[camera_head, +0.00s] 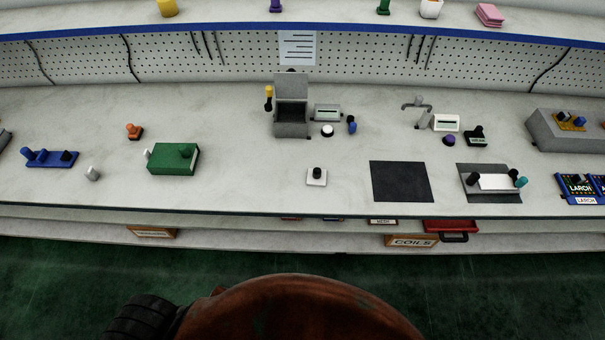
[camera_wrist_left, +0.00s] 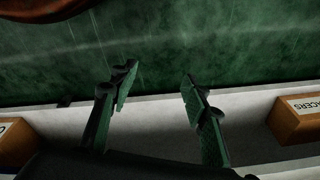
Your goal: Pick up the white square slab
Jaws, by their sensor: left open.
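A small white square slab (camera_head: 310,182) with a black knob on top lies near the front edge of the workbench, at the middle of the head view. It lies left of a bare dark square mat (camera_head: 400,182). My left gripper (camera_wrist_left: 158,80) shows only in the left wrist view. It is open, with nothing between its fingers, and the green floor and a pale shelf edge show behind it. It is away from the slab, which is not in that view. My right gripper is in neither view.
A green block (camera_head: 172,160) stands left of the slab, and a grey box-shaped device (camera_head: 291,128) behind it. A white rectangular piece (camera_head: 496,183) lies on another dark mat at right. Bench around the slab is clear. A labelled brown bin (camera_wrist_left: 299,118) is near my left gripper.

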